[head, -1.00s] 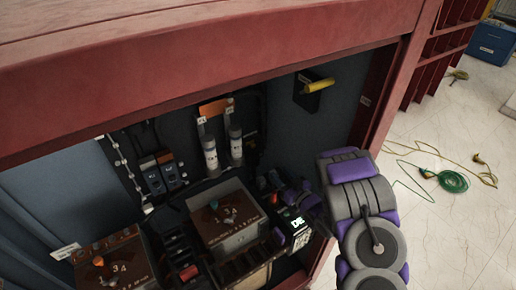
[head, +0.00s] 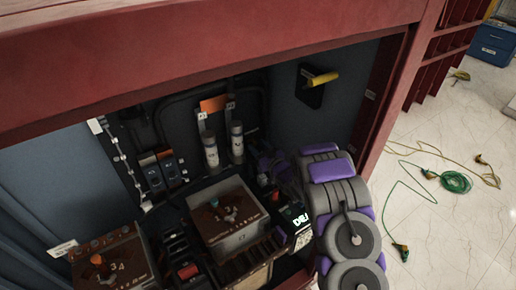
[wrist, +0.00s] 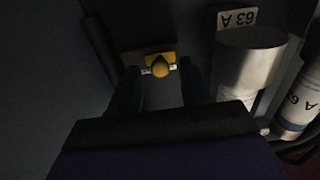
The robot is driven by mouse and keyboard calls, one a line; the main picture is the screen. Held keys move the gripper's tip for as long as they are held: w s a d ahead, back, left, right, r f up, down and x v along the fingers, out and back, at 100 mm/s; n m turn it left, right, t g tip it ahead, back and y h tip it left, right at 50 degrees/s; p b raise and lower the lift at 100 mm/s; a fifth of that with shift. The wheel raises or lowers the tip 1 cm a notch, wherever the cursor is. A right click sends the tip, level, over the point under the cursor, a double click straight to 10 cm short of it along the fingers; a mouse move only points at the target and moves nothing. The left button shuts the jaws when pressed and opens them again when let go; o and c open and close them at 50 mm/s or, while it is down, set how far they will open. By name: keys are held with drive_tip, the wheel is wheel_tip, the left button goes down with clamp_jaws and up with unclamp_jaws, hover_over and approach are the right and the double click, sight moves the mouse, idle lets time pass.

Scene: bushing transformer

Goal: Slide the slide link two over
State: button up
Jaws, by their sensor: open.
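In the wrist view, a small yellow piece with a rounded knob (wrist: 160,66) sits on a grey strip, apparently part of the slide link. I cannot tell which numbered link it is. My gripper (wrist: 160,92) is open, its two dark fingers on either side of the strip, just short of the knob. Contact cannot be made out. In the head view, my purple and grey arm reaches into the cabinet from the right, and my gripper is dark and partly hidden near the fuses. The other slide links cannot be picked out clearly.
White fuses (head: 237,143) stand close by; one fuse (wrist: 247,62), beside a 63 A label, is right of my fingers. A box with a brown dial top (head: 228,212) stands below. The red cabinet frame (head: 200,50) borders the opening.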

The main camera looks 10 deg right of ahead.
drive_tip(key=shift+w+a, duration=0.1)
drive_tip(key=shift+w, duration=0.15)
drive_tip(key=shift+c, duration=0.3)
clamp_jaws()
